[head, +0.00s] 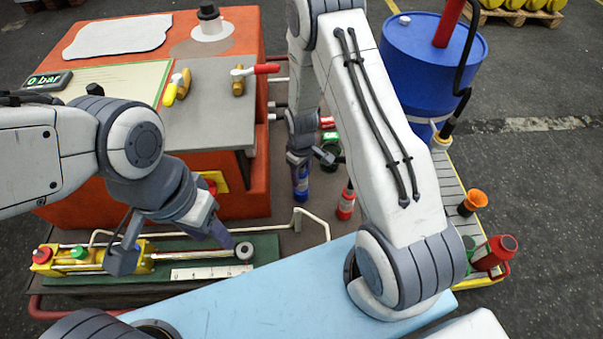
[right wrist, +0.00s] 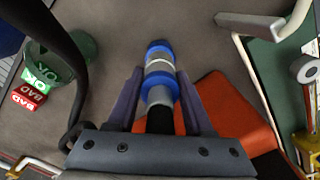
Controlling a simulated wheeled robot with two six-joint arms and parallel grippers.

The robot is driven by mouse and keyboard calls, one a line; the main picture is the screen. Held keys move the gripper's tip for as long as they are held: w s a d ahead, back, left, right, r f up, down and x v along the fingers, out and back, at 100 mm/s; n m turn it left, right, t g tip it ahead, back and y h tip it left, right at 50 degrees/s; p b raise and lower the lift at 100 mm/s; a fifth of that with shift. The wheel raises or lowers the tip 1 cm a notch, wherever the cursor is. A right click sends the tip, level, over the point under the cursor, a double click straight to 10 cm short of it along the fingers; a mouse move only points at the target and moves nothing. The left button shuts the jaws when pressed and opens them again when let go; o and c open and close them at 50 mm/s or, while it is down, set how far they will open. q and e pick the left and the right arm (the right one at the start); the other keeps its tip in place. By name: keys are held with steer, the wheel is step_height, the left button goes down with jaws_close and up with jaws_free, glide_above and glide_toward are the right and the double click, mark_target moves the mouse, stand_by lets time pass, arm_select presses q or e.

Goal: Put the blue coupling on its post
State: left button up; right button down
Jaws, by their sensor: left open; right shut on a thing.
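The blue coupling (right wrist: 158,56) has a silver band and sits between the fingers of my right gripper (right wrist: 159,98) in the right wrist view. A grey and black length runs from it back toward the palm. In the head view my right gripper (head: 303,158) points down with the blue coupling (head: 300,185) below it, over the grey deck behind my right arm. I cannot make out the coupling's post with certainty. My left gripper (head: 175,254) is open, its fingers spread over the yellow cylinder and rod (head: 150,256) on the green board.
An orange cabinet (head: 258,185) with valves stands left of my right gripper. A red-and-white cylinder (head: 345,205) stands to its right. A white rail (head: 315,214) crosses in front.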

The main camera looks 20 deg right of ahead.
steer(key=shift+f+b, duration=0.35)
steer(key=shift+f, duration=0.25)
stand_by(0.5)
steer(key=c, duration=0.6)
jaws_free()
step_height(320, 180, up, 11)
steer(key=p, duration=0.9)
steer(key=shift+p, duration=0.35)
